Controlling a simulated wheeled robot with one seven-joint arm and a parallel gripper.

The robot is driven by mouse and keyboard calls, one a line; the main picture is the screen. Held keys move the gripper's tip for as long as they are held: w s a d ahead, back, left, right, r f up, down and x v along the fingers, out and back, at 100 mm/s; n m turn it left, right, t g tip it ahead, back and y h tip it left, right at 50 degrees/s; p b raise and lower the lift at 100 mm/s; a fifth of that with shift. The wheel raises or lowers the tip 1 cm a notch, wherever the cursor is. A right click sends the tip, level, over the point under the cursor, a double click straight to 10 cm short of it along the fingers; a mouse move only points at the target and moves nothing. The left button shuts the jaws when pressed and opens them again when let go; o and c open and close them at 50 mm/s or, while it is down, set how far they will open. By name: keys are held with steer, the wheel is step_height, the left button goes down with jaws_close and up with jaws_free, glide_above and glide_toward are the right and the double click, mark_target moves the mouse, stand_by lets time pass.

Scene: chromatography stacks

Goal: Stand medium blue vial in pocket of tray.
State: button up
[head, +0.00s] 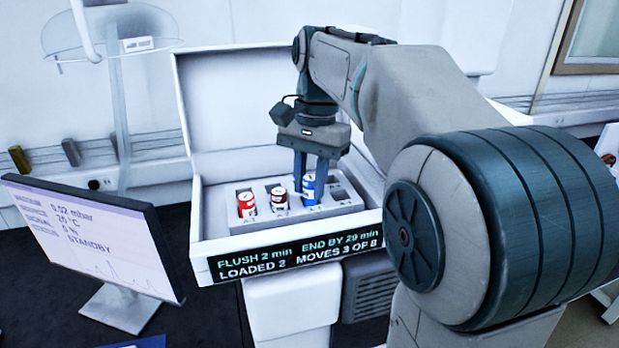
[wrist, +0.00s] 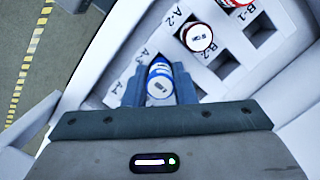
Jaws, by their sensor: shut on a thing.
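In the wrist view the blue vial (wrist: 160,83) sits between the two fingertips (wrist: 160,90), close beside the A-3 label. My gripper is shut on it. The grey-white tray (head: 262,223) has two rows of square pockets inside an open white case. The vial is at the third front pocket from the left. I cannot tell whether its base rests on the pocket floor, as the lower part is hidden.
A red vial (head: 246,204) and a dark red vial with a white label (head: 279,198) stand in the front row left of the blue one. The case lid (head: 235,110) rises behind. The case front display (head: 296,256) reads "LOADED 2". A monitor (head: 95,235) stands at left.

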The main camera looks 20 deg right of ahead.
steer(key=shift+f, duration=0.1)
steer(key=shift+f+b, duration=0.35)
steer(key=shift+f, duration=0.15)
steer(key=o, duration=1.5)
steer(key=shift+c, duration=0.2)
step_height(320, 180, up, 7)
steer(key=p, duration=0.6)
steer(key=shift+p, duration=0.4)
